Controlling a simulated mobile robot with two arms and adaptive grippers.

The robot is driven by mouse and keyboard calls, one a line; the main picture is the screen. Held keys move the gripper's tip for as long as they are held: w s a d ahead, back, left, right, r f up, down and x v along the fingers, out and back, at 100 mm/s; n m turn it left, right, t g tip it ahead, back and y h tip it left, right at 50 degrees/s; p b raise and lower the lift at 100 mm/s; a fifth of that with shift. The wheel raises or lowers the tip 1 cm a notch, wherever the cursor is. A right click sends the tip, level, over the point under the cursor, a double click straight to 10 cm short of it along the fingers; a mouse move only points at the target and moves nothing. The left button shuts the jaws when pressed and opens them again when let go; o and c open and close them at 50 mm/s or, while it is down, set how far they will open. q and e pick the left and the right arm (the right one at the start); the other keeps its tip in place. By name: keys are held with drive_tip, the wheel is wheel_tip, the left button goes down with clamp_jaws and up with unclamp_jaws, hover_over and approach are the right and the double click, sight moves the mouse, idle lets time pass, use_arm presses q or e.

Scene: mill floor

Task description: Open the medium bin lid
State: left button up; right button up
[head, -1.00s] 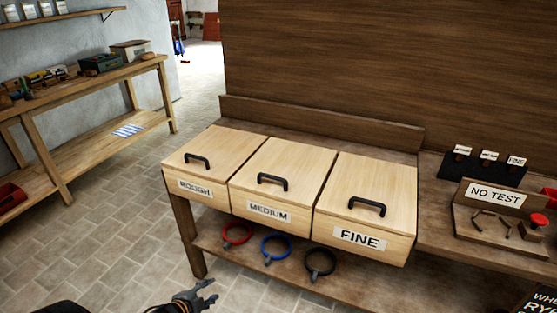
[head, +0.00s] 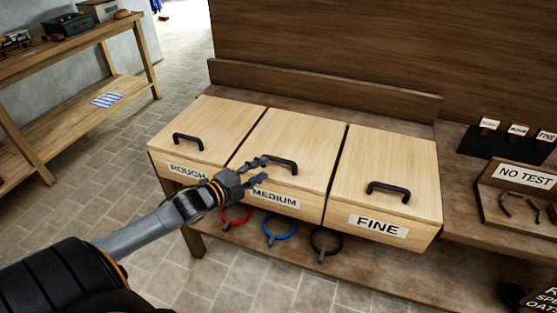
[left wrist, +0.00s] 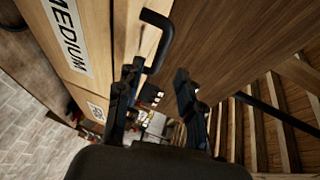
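The medium bin (head: 308,205) is the middle one of three pale wooden bins, with a MEDIUM label on its front. Its lid (head: 298,133) is shut and has a black bar handle (head: 285,164) near the front edge. My left gripper (head: 263,171) is over the front left of this lid, at the left end of the handle. In the left wrist view the handle (left wrist: 163,40) shows just beyond the fingertips, and my left gripper (left wrist: 159,72) is open with nothing between its fingers. Whether a finger touches the handle I cannot tell. My right gripper is not in view.
The rough bin (head: 215,125) and the fine bin (head: 395,175) stand close on either side, both lids shut. Red, blue and black rings (head: 325,240) hang below. A NO TEST stand (head: 525,177) is to the right. A wooden backboard (head: 320,92) rises behind.

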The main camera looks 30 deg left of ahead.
sight(277, 161)
use_arm(q)
drive_tip(key=x, duration=0.7)
drive_tip(key=shift+w+d+f, duration=0.1)
drive_tip(key=shift+w+d, duration=0.05)
drive_tip(key=shift+w, duration=0.4)
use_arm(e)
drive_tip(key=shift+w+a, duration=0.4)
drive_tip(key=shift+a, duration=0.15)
use_arm(q)
clamp_jaws()
